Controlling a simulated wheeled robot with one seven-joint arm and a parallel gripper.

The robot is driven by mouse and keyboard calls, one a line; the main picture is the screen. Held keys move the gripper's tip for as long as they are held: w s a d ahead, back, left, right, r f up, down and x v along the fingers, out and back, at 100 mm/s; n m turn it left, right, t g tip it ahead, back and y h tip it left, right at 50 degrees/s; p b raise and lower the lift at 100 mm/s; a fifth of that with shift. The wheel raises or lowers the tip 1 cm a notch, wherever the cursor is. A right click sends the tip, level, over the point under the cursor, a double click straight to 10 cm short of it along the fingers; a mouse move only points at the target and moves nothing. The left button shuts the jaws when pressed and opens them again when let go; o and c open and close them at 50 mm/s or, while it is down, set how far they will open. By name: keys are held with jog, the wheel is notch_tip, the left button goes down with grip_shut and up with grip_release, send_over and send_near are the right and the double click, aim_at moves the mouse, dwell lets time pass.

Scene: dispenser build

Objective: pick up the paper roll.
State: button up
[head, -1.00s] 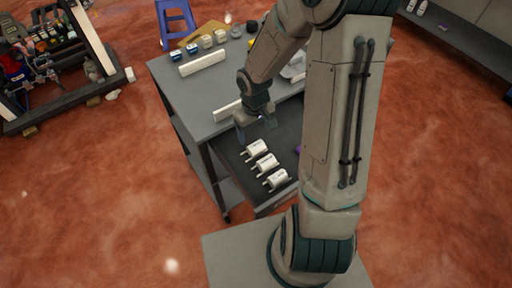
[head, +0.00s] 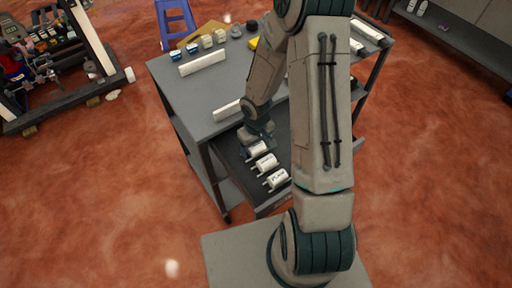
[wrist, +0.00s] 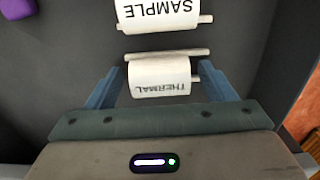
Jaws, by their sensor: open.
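Several white paper rolls lie in a row in an open dark drawer. The roll marked THERMAL (wrist: 160,88) sits between my gripper's two blue fingers (wrist: 160,76), with a small gap visible on each side. My gripper is open and does not hold it. In the head view my gripper (head: 258,140) is down over the far roll (head: 256,149), which it partly covers. A second roll (head: 265,162) and a third roll (head: 276,180) lie nearer. A roll marked SAMPLE (wrist: 158,14) shows at the top of the wrist view.
The drawer belongs to a grey workbench (head: 222,88). White bars (head: 202,64), small boxes (head: 193,48) and other items lie on its top. A purple object (wrist: 17,8) is in the drawer. A blue stool (head: 174,20) stands behind.

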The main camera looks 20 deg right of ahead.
jog(key=c, duration=1.2)
jog(key=shift+r, duration=0.1)
